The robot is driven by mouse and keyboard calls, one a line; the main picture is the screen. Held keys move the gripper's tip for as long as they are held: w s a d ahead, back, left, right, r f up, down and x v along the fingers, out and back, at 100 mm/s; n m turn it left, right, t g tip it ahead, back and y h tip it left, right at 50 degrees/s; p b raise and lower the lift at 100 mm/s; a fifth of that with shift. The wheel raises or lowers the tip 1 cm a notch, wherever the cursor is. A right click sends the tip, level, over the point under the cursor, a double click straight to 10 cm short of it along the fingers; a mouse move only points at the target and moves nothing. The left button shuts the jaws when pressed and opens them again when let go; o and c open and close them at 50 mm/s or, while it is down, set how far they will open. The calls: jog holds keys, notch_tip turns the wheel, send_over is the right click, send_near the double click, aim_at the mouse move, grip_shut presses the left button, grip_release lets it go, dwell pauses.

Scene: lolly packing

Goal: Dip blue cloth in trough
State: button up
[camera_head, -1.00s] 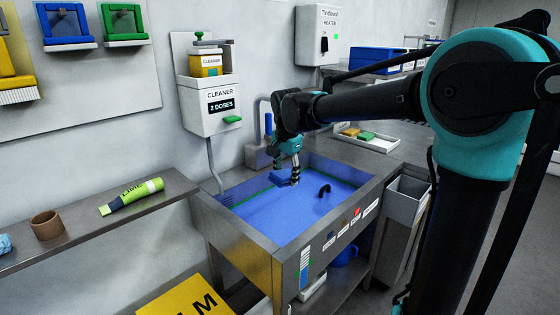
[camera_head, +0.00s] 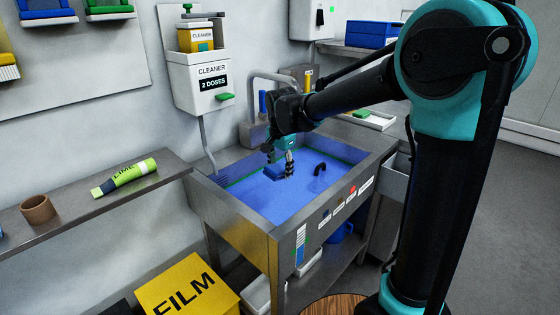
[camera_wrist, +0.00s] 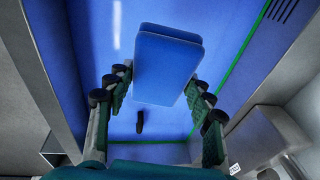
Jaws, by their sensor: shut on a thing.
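The blue cloth (camera_head: 274,172), a thick folded block, is in my gripper (camera_head: 279,166) over the trough (camera_head: 250,235). My gripper is shut on it. In the wrist view the cloth (camera_wrist: 167,55) sits between the two green, black-tipped fingers (camera_wrist: 160,98). The trough holds blue liquid (camera_head: 285,200) with a green line around its inner wall. The cloth is inside the trough's outline, at or just above the liquid; I cannot tell whether it touches. A dark curved piece (camera_head: 319,168) stands in the liquid to the right of the cloth.
A cleaner dispenser (camera_head: 203,90) hangs on the wall behind. A tap (camera_head: 258,80) stands at the trough's back edge. A shelf (camera_head: 90,205) at left holds a green tube (camera_head: 124,178) and a brown cup (camera_head: 38,209). A yellow FILM box (camera_head: 187,288) is below.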

notch_tip(320, 180, down, 11)
dwell(0.9)
jog(key=shift+r, duration=0.1)
dwell(1.0)
jog(key=shift+r, duration=7.85)
